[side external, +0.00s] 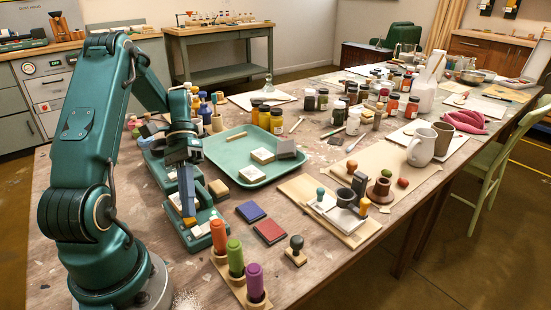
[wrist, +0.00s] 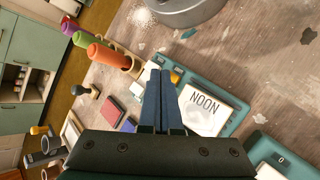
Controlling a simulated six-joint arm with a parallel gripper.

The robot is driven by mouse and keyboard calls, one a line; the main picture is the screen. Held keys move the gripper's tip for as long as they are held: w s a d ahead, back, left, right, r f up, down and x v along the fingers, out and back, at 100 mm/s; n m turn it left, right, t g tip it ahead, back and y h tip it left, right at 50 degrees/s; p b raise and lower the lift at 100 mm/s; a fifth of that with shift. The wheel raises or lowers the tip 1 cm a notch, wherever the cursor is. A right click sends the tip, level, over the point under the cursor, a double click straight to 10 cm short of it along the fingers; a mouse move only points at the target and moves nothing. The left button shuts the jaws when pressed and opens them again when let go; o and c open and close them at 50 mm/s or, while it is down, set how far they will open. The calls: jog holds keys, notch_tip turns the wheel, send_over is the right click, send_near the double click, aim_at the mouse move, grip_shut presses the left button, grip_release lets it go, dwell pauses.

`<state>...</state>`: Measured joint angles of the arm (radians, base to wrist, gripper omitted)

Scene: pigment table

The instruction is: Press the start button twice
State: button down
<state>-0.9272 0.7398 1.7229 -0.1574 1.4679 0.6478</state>
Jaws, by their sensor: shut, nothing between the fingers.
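My gripper (side external: 187,211) points down over a teal device (side external: 205,238) on the table, its two dark blue fingers shut together and empty. In the wrist view the shut fingertips (wrist: 159,72) are beside a small orange-yellow button (wrist: 175,77) near one end of the teal device. That button is partly hidden behind the fingers; its label is not readable, and I cannot tell whether the fingers touch it. The device carries a white plate reading NOON (wrist: 205,108). In the side view a yellow-orange spot (side external: 189,221) shows right at the fingertips.
A second teal device with a small "0" display (wrist: 281,160) is close by. A rack holds orange (side external: 218,236), green (side external: 235,257) and purple (side external: 255,282) handles. Blue (side external: 251,211) and red (side external: 270,233) pads, a dark-knobbed stamp (side external: 296,248) and a green tray (side external: 226,145) are around.

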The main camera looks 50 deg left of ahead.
jog(key=shift+f, duration=0.45)
dwell(0.5)
dwell(0.3)
jog(key=shift+r, duration=0.9)
jog(key=shift+r, duration=2.5)
